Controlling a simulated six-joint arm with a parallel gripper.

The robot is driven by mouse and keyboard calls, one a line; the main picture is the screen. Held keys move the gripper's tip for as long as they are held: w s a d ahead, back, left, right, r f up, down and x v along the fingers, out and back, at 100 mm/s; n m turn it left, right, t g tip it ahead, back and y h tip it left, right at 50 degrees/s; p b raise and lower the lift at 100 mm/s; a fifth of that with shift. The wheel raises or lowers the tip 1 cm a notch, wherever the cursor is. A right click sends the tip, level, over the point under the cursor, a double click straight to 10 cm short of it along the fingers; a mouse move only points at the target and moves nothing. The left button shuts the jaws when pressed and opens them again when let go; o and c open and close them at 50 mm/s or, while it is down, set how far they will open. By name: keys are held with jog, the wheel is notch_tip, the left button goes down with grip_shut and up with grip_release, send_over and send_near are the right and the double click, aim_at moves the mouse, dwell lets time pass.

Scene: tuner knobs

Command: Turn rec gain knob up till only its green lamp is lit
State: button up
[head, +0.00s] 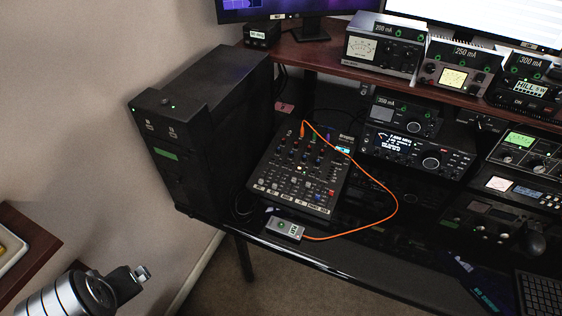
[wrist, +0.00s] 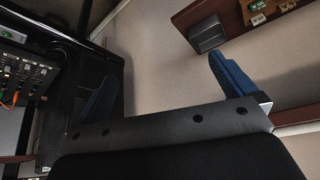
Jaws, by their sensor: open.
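No rec gain label is legible, so I cannot tell which control is the rec gain knob. A small grey box (head: 284,228) lies at the front edge of the black desk, with a green spot and a small pale panel on top. An orange cable (head: 396,205) loops from it to the black mixer (head: 300,172), which bears many small knobs and coloured buttons. Which lamps of the gain control are lit is too small to tell. My gripper (wrist: 163,68) is open and empty, its blue fingers wide apart, away from the desk gear. In the head view, part of my arm shows at lower left.
A tall black tower (head: 200,125) stands left of the mixer. Radios and meter units (head: 415,150) fill the right side and the raised wooden shelf (head: 325,58). A wooden shelf edge (head: 25,250) is at far left.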

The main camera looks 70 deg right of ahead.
jog(key=shift+c, duration=0.2)
jog(key=shift+r, duration=0.1)
jog(key=c, duration=0.4)
jog(key=shift+w+d+r, duration=0.1)
jog(key=shift+w+d, duration=0.05)
jog(key=shift+d, duration=0.25)
jog(key=c, duration=0.3)
jog(key=d, duration=0.2)
jog(key=d+r+m+g, duration=0.1)
jog(key=d, duration=0.2)
jog(key=w+d+r+g+h, duration=0.1)
jog(key=d, duration=0.2)
jog(key=shift+w+d, duration=0.1)
jog(key=shift+d, duration=0.15)
jog(key=c, duration=0.7)
jog(key=shift+o, duration=0.2)
jog(key=m, duration=0.5)
send_over(297, 143)
jog(key=s+a, duration=0.4)
jog(key=a, duration=0.2)
notch_tip(297, 143, down, 5)
jog(key=x, duration=1.1)
jog(key=d+x, duration=0.1)
jog(key=x, duration=0.5)
jog(key=shift+s+r, duration=0.1)
jog(key=shift+s, duration=0.15)
